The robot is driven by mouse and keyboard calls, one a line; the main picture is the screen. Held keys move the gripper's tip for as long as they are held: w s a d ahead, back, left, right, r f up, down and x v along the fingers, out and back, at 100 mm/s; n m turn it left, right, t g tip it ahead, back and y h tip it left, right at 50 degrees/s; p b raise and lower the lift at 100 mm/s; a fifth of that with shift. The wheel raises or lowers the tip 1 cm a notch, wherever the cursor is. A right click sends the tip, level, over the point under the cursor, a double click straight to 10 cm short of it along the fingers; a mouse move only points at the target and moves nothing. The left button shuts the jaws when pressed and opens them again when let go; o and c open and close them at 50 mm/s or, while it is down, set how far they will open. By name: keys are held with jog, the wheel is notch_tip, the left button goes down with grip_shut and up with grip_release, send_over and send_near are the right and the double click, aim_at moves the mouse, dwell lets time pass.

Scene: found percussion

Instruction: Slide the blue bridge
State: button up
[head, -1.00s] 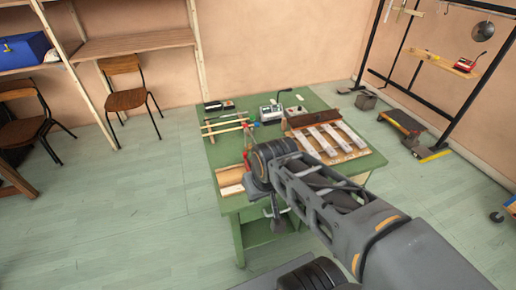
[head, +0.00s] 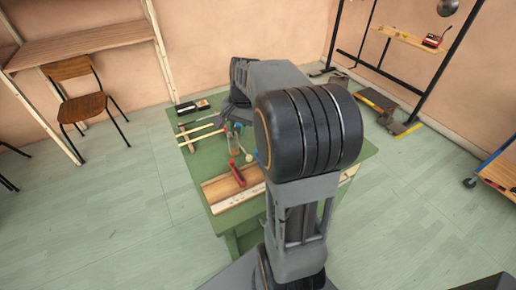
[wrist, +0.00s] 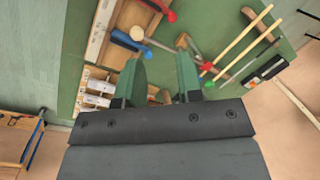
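A blue elongated piece (wrist: 127,40), which I take for the blue bridge, lies across the edge of a long wooden trough (wrist: 100,32) in the wrist view. A red piece (wrist: 158,8) of similar form lies across the same trough. In the head view the trough (head: 215,190) is at the table's near left edge with the red piece (head: 237,173) on it; my arm hides part of its right end. My gripper (wrist: 160,62) is open and empty above the table, its two fingers apart, with the blue piece just beyond the left finger. The head view hides my gripper behind my arm.
Pale sticks (wrist: 242,42) and a dark case (wrist: 265,72) lie right of my gripper in the wrist view. Metal bars (wrist: 95,92) lie to its left. The green table (head: 205,150) has small bare patches. A chair (head: 85,100) and a rack (head: 375,65) stand apart.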

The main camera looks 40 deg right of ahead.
jog(key=w+d+f+m+y, duration=0.15)
jog(key=d+f+m, duration=0.25)
jog(key=d, duration=0.4)
jog(key=w+d+f+m+y, duration=0.1)
jog(key=w+d+f+m, duration=0.2)
jog(key=d, duration=0.5)
jog(key=shift+m, duration=0.9)
jog(key=x, duration=0.8)
jog(key=s+x, duration=0.1)
jog(key=x, duration=0.3)
jog(key=shift+d+f, duration=0.1)
jog(key=shift+d, duration=0.05)
jog(key=shift+x, duration=0.95)
jog(key=shift+s, duration=0.1)
grip_shut()
